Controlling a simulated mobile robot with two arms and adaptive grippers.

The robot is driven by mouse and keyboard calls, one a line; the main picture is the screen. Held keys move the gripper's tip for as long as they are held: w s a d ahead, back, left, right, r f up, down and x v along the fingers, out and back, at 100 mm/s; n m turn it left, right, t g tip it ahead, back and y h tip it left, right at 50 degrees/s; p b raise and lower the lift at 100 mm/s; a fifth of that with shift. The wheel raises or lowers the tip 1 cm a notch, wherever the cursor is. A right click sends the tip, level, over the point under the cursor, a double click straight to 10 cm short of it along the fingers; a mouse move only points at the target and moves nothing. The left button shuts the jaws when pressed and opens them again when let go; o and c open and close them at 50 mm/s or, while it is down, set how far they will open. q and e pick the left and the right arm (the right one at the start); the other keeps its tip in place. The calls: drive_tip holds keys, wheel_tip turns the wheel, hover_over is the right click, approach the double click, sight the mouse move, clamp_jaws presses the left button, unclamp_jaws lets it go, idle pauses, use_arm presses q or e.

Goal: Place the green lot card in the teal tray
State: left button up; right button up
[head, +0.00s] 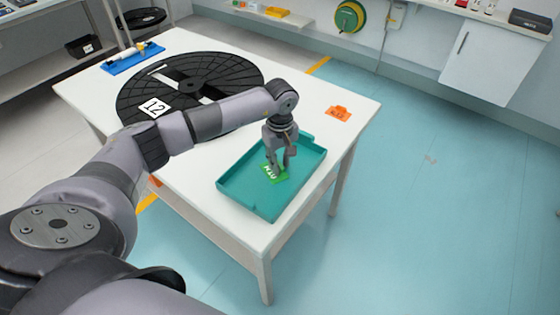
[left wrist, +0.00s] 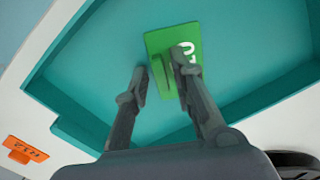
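The green lot card (head: 275,174) with white lettering lies inside the teal tray (head: 242,208), which stands at the near right corner of the white table. In the left wrist view the card (left wrist: 157,42) appears flat on the floor of the tray (left wrist: 95,65), with a raised green tab. My left gripper (head: 278,166) points down into the tray at the card. Its fingers (left wrist: 163,68) are spread on either side of the tab, with a visible gap on one side; contact on the other side is unclear. My right gripper is not in view.
An orange card (head: 339,113) lies on the table right of the tray; a large black reel (head: 225,73) with a "12" label lies behind my left arm. A blue holder (head: 132,58) is at the far left. Open floor lies right of the table.

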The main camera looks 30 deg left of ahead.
use_arm(q)
drive_tip(key=shift+o, duration=0.3)
drive_tip(key=shift+r, duration=0.25)
wheel_tip(320, 180, up, 12)
drive_tip(key=b, duration=0.1)
drive_tip(key=shift+b, duration=0.35)
drive_tip(key=shift+f, duration=0.15)
